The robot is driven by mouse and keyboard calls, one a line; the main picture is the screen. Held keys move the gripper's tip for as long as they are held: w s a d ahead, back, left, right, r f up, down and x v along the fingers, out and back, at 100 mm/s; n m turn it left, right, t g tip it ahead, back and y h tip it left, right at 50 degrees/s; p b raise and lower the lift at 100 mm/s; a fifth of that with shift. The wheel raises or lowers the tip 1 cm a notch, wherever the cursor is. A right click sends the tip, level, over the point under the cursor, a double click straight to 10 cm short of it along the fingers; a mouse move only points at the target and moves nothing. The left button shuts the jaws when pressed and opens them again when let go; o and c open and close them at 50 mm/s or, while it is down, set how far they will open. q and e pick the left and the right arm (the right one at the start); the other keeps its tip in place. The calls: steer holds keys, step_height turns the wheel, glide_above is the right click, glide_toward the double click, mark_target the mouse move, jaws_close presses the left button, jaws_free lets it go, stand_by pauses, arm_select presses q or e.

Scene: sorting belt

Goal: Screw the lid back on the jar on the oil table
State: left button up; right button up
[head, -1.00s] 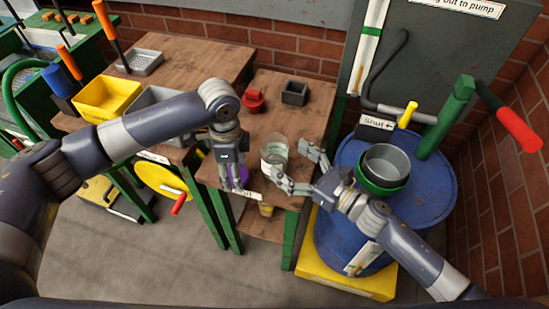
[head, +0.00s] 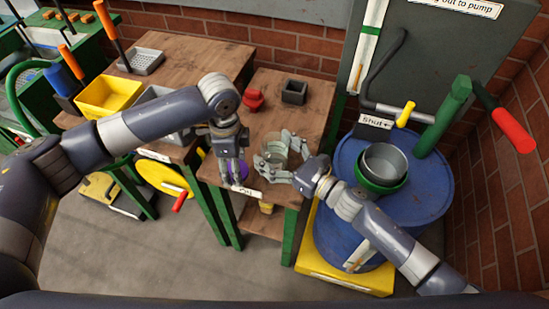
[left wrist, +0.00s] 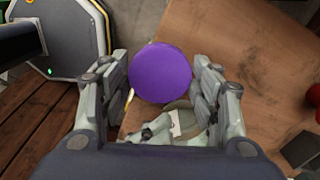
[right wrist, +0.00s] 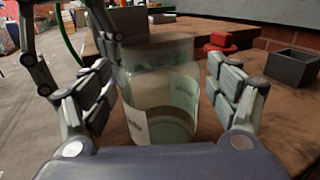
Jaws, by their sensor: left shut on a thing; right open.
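The purple lid (left wrist: 160,72) is a round disc held between the fingers of my left gripper (head: 232,180); part of it shows in the head view (head: 243,171). The clear glass jar (head: 274,152) stands upright and open on the small wooden oil table. My right gripper (head: 269,147) is open with its fingers on both sides of the jar. In the right wrist view the jar (right wrist: 158,85) has a pale label and stands between the spread fingers; gaps show beside it. The lid is to the left of the jar in the head view, apart from it.
A red item (head: 253,100) and a dark square box (head: 294,92) stand at the back of the oil table (head: 270,85). A blue drum (head: 425,200) with a grey pot (head: 384,160) is to the right. A yellow bin (head: 107,97) is on the left bench.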

mark_target(283, 148)
steer(key=c, duration=1.3)
steer(key=shift+r, duration=0.15)
steer(key=shift+r, duration=0.45)
arm_select(q)
steer(key=shift+r, duration=0.1)
arm_select(e)
step_height(283, 148, up, 3)
steer(key=shift+f, duration=0.2)
arm_select(q)
step_height(283, 148, down, 2)
steer(key=shift+f+b, duration=0.2)
steer(key=shift+b, duration=0.9)
steer(key=shift+f, duration=0.1)
arm_select(e)
steer(key=shift+s+d+r, duration=0.2)
steer(key=shift+s, duration=2.45)
steer(key=shift+s+d+r, duration=0.15)
steer(key=shift+s+r, duration=0.1)
steer(key=shift+s, duration=2.45)
steer(key=shift+s+d+r, duration=0.2)
steer(key=shift+s, duration=2.45)
